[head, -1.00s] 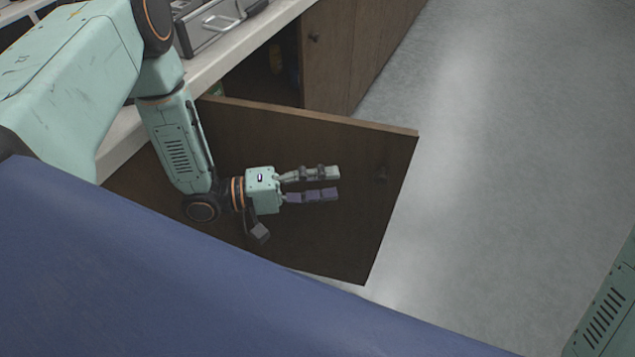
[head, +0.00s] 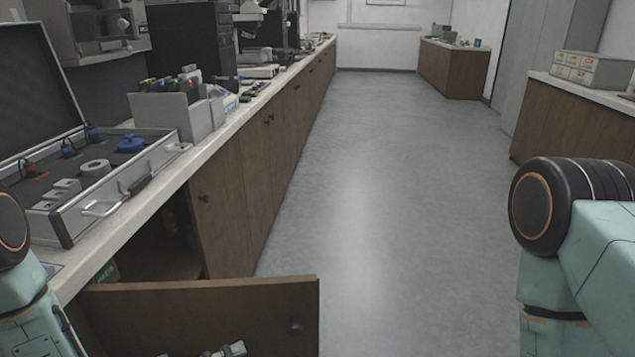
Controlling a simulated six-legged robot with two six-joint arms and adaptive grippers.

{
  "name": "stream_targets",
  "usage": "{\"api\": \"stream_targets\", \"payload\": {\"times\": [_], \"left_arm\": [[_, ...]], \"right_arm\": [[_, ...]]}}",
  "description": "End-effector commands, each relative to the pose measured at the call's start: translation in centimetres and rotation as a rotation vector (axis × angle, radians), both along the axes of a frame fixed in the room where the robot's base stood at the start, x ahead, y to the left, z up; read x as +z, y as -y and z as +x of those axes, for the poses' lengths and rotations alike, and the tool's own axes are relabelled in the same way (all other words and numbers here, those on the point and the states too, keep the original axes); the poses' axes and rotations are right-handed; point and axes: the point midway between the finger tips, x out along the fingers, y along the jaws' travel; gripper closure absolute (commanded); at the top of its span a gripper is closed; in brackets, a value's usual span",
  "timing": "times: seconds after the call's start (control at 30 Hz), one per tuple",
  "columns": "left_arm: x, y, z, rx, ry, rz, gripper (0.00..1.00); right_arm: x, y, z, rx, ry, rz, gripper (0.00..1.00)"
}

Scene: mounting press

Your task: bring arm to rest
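My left arm comes in at the bottom left of the head view. Only a bit of my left gripper (head: 228,350) shows, at the bottom edge in front of the open cabinet door (head: 205,310). Its fingers were spread and empty a second ago; most of it is now cut off below the picture. The visible fingertips are left of the door's knob; whether they touch the door cannot be told. My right arm's upper part shows at the right edge, over the floor. My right gripper is out of view.
A long counter (head: 225,130) runs along the left, bearing an open case (head: 150,170), a grey bin (head: 165,115) and instruments. Its cabinet stands open, with a green item (head: 107,272) inside. The grey floor (head: 385,190) is clear. Another counter (head: 565,125) stands at right.

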Motion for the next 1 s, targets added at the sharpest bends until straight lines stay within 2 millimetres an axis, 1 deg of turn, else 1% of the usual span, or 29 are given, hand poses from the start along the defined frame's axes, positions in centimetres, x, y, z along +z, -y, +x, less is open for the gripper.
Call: {"api": "stream_targets", "payload": {"times": [0.03,0.13,0.2,0.27,0.3,0.37,0.47,0.5,0.57,0.6,0.67,0.7,0.8,0.87,1.0], "left_arm": [[-1.5,-0.4,0.0,0.044,0.004,0.093,0.51],[-4.6,-1.2,-0.5,0.103,-0.011,0.307,0.51],[-6.7,-1.7,-1.5,0.115,-0.044,0.45,0.51],[-8.3,-2.0,-2.8,0.11,-0.083,0.567,0.51],[-9.2,-2.3,-3.9,0.099,-0.114,0.641,0.51],[-10.5,-2.7,-5.7,0.072,-0.167,0.747,0.51],[-12.1,-3.4,-9.6,0.003,-0.268,0.91,0.51],[-12.5,-3.7,-11.4,-0.032,-0.312,0.97,0.51],[-12.8,-4.2,-14.2,-0.088,-0.384,1.052,0.51],[-12.9,-4.6,-16.1,-0.125,-0.433,1.101,0.51],[-12.7,-5.1,-18.8,-0.176,-0.502,1.164,0.51],[-12.4,-5.4,-20.5,-0.204,-0.547,1.199,0.51],[-11.3,-6.1,-23.7,-0.241,-0.643,1.264,0.51],[-10.9,-6.1,-24.4,-0.255,-0.653,1.286,0.51],[-10.7,-5.9,-24.2,-0.275,-0.63,1.3,0.51]], "right_arm": [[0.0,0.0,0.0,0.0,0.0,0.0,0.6],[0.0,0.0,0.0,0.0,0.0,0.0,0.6],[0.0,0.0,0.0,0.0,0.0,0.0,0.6],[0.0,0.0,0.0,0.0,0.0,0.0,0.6],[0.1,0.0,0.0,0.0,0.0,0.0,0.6],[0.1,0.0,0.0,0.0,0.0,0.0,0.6],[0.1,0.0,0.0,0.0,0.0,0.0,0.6],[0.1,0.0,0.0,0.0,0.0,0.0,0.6],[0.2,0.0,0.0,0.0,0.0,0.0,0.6],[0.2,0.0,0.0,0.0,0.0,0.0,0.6],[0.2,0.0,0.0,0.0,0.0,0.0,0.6],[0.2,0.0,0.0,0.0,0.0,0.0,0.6],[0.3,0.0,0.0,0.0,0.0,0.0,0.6],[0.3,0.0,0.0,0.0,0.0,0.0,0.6],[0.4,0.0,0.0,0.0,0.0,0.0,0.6]]}}
